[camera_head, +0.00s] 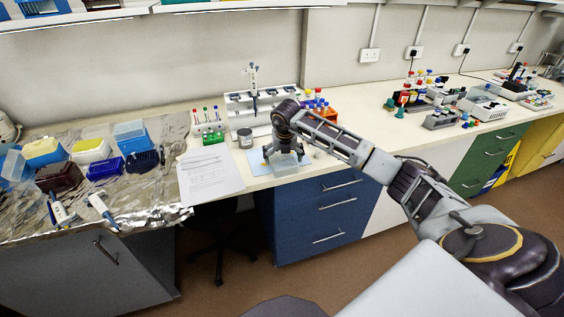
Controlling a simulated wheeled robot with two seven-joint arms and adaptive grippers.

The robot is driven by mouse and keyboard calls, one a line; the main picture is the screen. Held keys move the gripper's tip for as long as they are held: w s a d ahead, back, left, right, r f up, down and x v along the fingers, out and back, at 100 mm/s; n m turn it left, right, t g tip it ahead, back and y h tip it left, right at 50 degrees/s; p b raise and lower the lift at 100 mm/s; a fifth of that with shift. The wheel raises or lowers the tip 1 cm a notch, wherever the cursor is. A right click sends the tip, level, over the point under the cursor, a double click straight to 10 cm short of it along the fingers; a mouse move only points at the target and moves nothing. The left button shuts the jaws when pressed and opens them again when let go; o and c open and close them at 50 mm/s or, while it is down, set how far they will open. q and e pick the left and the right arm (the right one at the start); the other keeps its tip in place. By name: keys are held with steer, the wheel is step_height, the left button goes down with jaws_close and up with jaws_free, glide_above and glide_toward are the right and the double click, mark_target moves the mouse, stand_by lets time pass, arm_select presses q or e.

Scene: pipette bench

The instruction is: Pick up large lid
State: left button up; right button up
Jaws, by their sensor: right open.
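My right gripper (284,153) points down over the front of the white bench, beside the paper sheet. It is open. A clear, box-like translucent piece (284,167) sits on the bench right under and in front of its fingers. I cannot tell whether this piece is the large lid or a container, or whether the fingers touch it. My left gripper is not in view.
An orange rack (322,113) is close behind my arm. A printed sheet (210,174) lies to the left. Foil with tip boxes and pipettes covers the left bench.

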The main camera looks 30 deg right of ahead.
mark_target(283, 156)
steer(key=shift+c, duration=0.4)
steer(key=c, duration=0.6)
steer(key=shift+r, duration=0.1)
steer(key=shift+r, duration=0.5)
step_height(283, 156, up, 8)
steer(key=shift+f+b, duration=0.2)
steer(key=shift+b, duration=0.2)
steer(key=shift+r, duration=0.45)
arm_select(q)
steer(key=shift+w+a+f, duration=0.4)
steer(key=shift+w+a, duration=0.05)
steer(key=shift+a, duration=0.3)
arm_select(e)
steer(key=shift+r, duration=0.15)
